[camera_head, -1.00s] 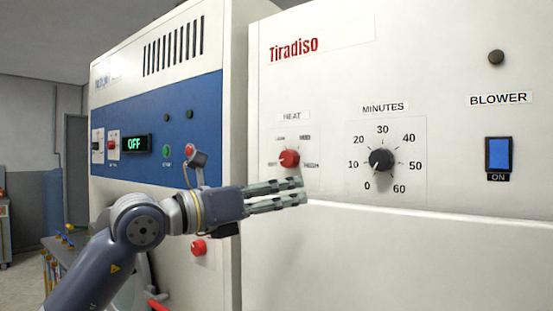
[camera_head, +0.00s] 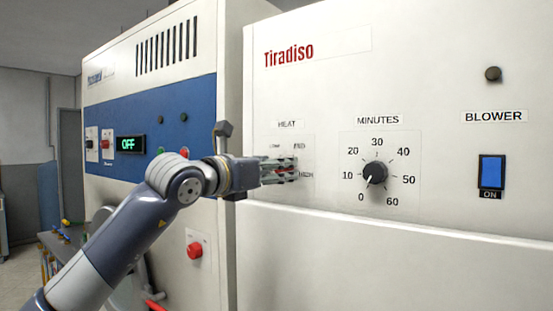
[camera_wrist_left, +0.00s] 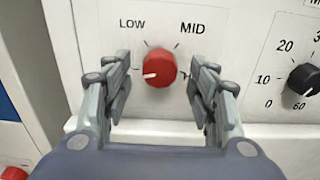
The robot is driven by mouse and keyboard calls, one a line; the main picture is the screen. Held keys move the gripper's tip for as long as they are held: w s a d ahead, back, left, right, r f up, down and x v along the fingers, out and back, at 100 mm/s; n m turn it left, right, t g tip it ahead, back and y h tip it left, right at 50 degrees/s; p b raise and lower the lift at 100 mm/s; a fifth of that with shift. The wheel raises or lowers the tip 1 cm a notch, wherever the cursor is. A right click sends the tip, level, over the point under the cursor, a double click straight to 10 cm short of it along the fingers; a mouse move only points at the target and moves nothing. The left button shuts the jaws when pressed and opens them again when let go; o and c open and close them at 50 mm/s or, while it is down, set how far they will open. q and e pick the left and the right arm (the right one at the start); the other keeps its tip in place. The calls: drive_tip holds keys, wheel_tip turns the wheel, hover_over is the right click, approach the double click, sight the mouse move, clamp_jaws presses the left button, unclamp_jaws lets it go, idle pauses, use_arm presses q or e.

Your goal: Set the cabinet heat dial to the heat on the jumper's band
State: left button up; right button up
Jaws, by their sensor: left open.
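The red heat dial (camera_wrist_left: 159,67) is on the white cabinet front, under the HEAT label (camera_head: 287,124). In the left wrist view its white mark points left and slightly down. LOW (camera_wrist_left: 132,24) stands at its upper left and MID (camera_wrist_left: 192,28) at its upper right. HIGH (camera_head: 306,174) shows at its right in the head view. My left gripper (camera_head: 294,170) is open, with one finger on each side of the dial; contact cannot be told. The fingers mostly cover the dial in the head view. The jumper, its band and my right gripper are not in view.
The black minutes dial (camera_head: 375,173) is right of the heat dial, with the blue blower switch (camera_head: 491,172) further right. A ledge (camera_head: 400,222) runs below the dials. The blue-panelled machine (camera_head: 190,110), with an OFF display (camera_head: 130,144), stands at the left.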

use_arm(q)
drive_tip(key=shift+w+d, duration=0.3)
drive_tip(key=shift+w, duration=0.15)
drive_tip(key=c, duration=1.1)
